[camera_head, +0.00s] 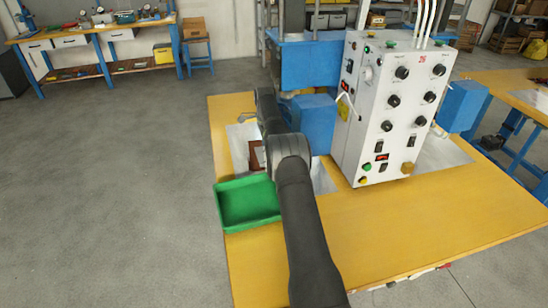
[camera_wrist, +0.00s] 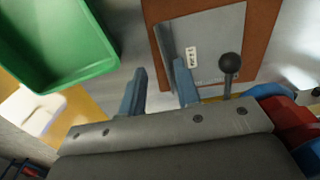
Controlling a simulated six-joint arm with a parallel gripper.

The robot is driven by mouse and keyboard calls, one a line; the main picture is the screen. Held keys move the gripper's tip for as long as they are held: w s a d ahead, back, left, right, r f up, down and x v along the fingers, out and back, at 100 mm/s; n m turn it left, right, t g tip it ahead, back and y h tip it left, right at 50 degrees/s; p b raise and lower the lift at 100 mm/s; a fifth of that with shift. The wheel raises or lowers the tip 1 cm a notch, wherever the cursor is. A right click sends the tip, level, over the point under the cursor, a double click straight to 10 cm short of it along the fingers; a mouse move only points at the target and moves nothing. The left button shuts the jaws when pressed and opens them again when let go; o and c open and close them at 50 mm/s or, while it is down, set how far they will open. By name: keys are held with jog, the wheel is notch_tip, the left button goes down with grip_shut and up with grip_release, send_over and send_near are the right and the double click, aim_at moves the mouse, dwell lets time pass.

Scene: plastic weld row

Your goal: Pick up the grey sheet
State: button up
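In the wrist view, a flat grey sheet (camera_wrist: 215,45) with a small white label lies on a reddish-brown board (camera_wrist: 262,70). A darker grey strip runs along its left side. My gripper (camera_wrist: 160,85) is open, with its two blue-grey fingers apart and nothing visible between them. The right finger is at the sheet's lower left corner in the picture; I cannot tell whether it touches. In the head view, part of the brown board (camera_head: 257,157) shows beside my arm, which hides the sheet and my gripper.
A green tray (camera_head: 248,203) stands left of my arm on the yellow table (camera_head: 400,230); it also shows in the wrist view (camera_wrist: 100,62). A black ball-ended lever (camera_wrist: 230,66) stands near the sheet. A white control box (camera_head: 390,110) stands to the right. The front table area is clear.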

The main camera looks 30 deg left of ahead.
notch_tip(320, 180, down, 4)
jog(key=shift+r, duration=0.25)
jog(key=shift+s+a+f, duration=0.1)
jog(key=shift+s+f, duration=0.05)
jog(key=shift+f, duration=1.25)
jog(key=shift+s+a+f, duration=0.1)
jog(key=shift+s+f, duration=0.05)
jog(key=shift+f, duration=1.2)
jog(key=shift+c, duration=0.4)
grip_shut()
